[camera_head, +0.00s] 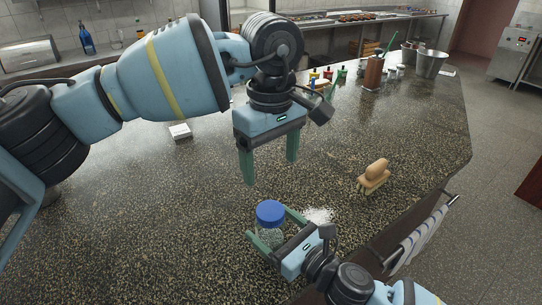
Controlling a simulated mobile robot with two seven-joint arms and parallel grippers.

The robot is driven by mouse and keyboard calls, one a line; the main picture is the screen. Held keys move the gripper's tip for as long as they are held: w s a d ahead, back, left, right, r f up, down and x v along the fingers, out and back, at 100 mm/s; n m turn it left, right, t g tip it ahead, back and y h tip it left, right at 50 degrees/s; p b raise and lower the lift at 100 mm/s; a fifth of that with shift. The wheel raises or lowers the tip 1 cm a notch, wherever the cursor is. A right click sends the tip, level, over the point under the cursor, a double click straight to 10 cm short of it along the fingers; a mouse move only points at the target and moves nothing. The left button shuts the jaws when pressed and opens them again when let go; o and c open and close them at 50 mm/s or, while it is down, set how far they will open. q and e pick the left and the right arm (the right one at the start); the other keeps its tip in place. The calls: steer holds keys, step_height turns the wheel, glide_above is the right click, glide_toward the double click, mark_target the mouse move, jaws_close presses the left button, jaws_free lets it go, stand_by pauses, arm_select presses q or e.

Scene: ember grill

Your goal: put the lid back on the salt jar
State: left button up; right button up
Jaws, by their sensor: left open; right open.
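The salt jar (269,235) is a clear jar standing upright on the dark speckled counter near the front. Its blue lid (270,211) sits on top of it; I cannot tell whether it is screwed tight. My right gripper (270,223) is open, with its green fingers on either side of the jar. Whether they touch the glass is unclear, and the near finger hides part of it. My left gripper (271,172) is open and empty, pointing down above and behind the lid.
A wooden-handled brush (374,176) lies on the counter to the right. A small white block (180,131) lies at the back left. Small colored bottles, a brown holder (373,72) and a metal bucket (431,64) stand at the far end. A striped towel (418,241) hangs from the front rail.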

mark_target(281, 234)
steer(key=shift+v, duration=2.45)
